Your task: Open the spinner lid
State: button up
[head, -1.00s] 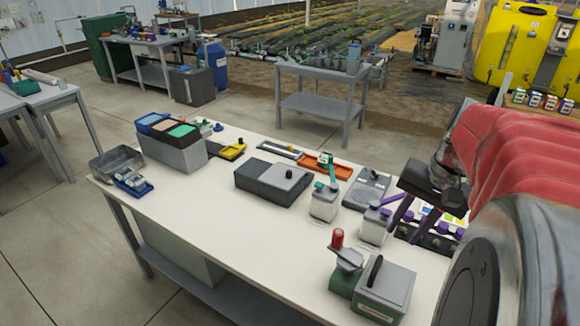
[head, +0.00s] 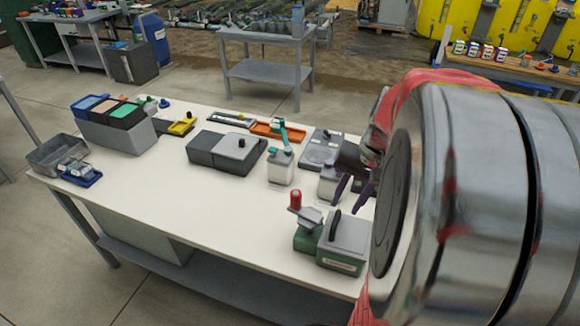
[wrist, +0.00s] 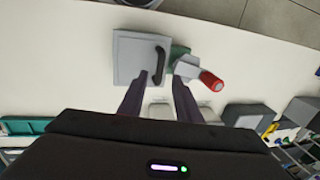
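The spinner is a green box (head: 342,265) with a pale label at the near right of the white table. Its grey lid (head: 352,236) lies flat and closed on top, with a black arched handle (head: 335,225). In the wrist view the lid (wrist: 130,57) and its handle (wrist: 159,66) show from above.
White bottles (head: 281,167) stand just behind the spinner, close to my fingers.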

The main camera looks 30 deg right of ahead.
aim_at(337, 220)
jog(key=f, duration=0.4)
jog(key=w+f, duration=0.1)
jog(key=f, duration=0.1)
jog(key=shift+a+f, duration=0.15)
jog(key=shift+a, duration=0.25)
jog(key=shift+c, duration=0.2)
grip_shut()
